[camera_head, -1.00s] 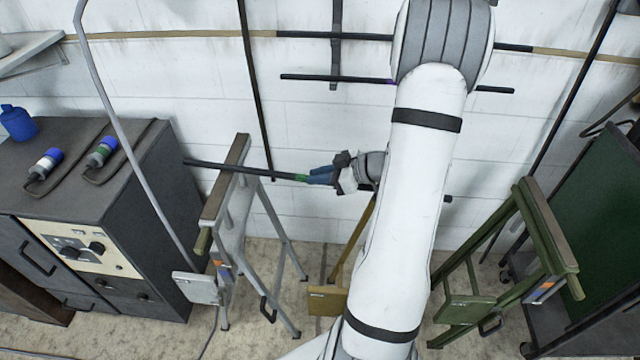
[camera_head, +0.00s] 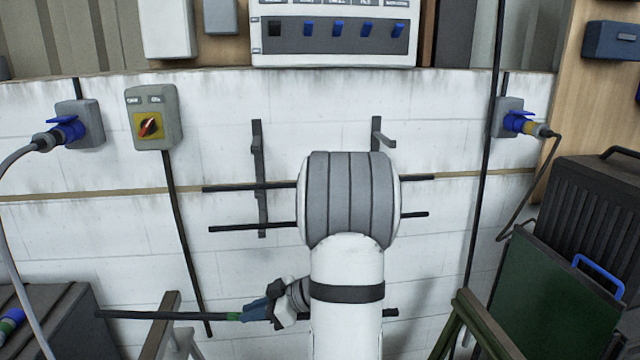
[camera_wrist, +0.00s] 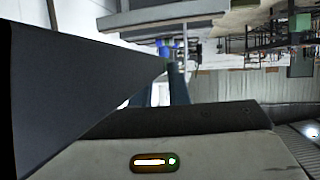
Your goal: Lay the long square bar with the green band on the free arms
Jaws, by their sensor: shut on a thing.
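The long dark square bar (camera_head: 160,315) with the green band (camera_head: 233,317) lies roughly level, low in front of the wall, in the head view. My gripper (camera_head: 258,311) is shut on it just right of the band. My arm hides part of the bar, and its right end shows beyond the arm. Above it on the wall is a rack with a left upright (camera_head: 260,160) and a right arm (camera_head: 385,138). The topmost arms look bare. An upper dark bar (camera_head: 250,187) and a lower one (camera_head: 250,228) lie at the rack, partly hidden by my arm.
A sawhorse (camera_head: 165,325) stands under the bar's left part, beside a dark cabinet (camera_head: 60,320). A green trestle (camera_head: 475,325) and a green panel (camera_head: 550,290) stand at right. A switch box (camera_head: 152,118) and sockets hang on the wall. The wrist view is mostly blocked by dark shapes.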

